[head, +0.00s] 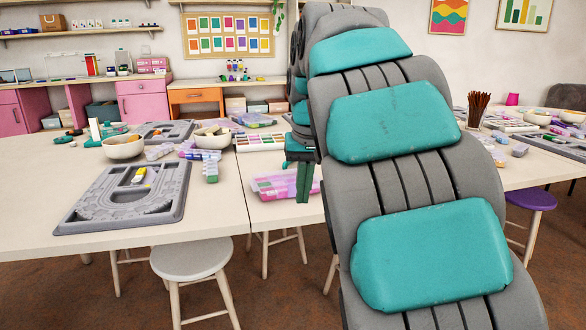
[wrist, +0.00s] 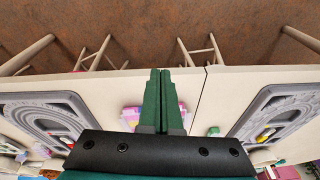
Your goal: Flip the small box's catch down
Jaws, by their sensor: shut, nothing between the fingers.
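A small pink and lilac plastic box (head: 277,188) lies on the pale table, directly behind my gripper in the head view. In the wrist view the box (wrist: 130,115) shows on both sides of my green fingers, which cover its middle. I cannot make out its catch or which way the catch points. My gripper (head: 303,200) points down at the box, its two fingers pressed together with nothing between them. In the wrist view the fingertips (wrist: 160,70) meet and reach past the box's edge. I cannot tell whether they touch it.
A grey bead board (head: 70,222) lies on the left table, with white bowls (head: 123,150) and small boxes behind it. A paint-like tray of colours (head: 260,142) sits behind the gripper. Stools, including a white one (head: 190,258), stand at the table's front. Bare table (head: 215,215) shows left of the box.

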